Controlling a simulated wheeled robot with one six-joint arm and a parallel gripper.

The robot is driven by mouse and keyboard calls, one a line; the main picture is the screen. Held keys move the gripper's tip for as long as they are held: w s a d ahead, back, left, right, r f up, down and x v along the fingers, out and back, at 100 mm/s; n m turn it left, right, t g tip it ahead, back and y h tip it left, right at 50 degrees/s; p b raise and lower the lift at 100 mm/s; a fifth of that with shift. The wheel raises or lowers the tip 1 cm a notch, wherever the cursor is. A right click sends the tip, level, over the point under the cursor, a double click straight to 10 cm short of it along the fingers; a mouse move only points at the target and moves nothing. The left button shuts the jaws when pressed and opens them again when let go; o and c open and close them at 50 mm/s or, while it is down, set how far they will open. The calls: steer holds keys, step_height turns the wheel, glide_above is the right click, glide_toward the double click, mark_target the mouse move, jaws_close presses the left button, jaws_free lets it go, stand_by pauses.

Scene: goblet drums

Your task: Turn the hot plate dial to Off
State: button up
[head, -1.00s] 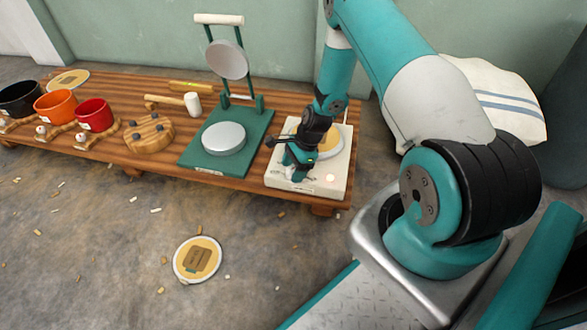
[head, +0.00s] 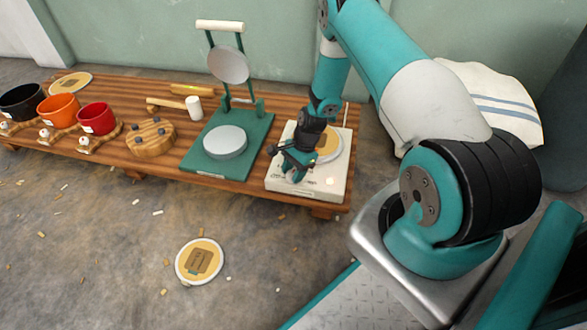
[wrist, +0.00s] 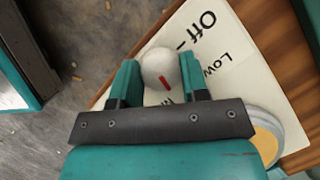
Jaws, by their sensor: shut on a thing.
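The cream hot plate (head: 340,188) sits at the right end of the low wooden table. Its pale round dial (wrist: 158,64) has a red mark, which faces the bottom of the wrist view, toward a label partly hidden by my gripper. "Off" (wrist: 198,30) and "Low" (wrist: 222,66) are printed to the right of the dial. My gripper (wrist: 159,68) is shut on the dial, with one teal finger on each side. In the head view my gripper (head: 296,174) is over the front left of the hot plate and hides the dial.
A round yellow-topped piece (head: 331,146) lies on the hot plate behind my gripper. The floor in front is mostly open.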

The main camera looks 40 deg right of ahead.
steer(key=n, duration=0.2)
steer(key=n+g+p, duration=0.1)
steer(key=n, duration=0.1)
steer(key=shift+w+n+g+h+p, duration=0.1)
steer(key=shift+n+g+h+p, duration=0.2)
steer(key=n, duration=0.2)
steer(key=n+g+h+p, duration=0.1)
steer(key=n, duration=0.2)
steer(key=shift+a+g, duration=0.1)
steer(key=shift+g, duration=0.2)
steer(key=n+h, duration=0.1)
steer(key=n, duration=0.2)
steer(key=n+g+h+p, duration=0.1)
steer(key=n, duration=0.1)
steer(key=shift+w+a+n, duration=0.1)
steer(key=shift+n, duration=0.3)
steer(key=shift+n+h+p, duration=0.5)
steer(key=shift+n+h, duration=0.6)
steer(key=shift+n, duration=1.5)
steer(key=o, duration=0.9)
steer(key=p+v, duration=0.5)
steer(key=v, duration=1.2)
steer(key=shift+a+r, duration=0.1)
steer(key=shift+r, duration=0.1)
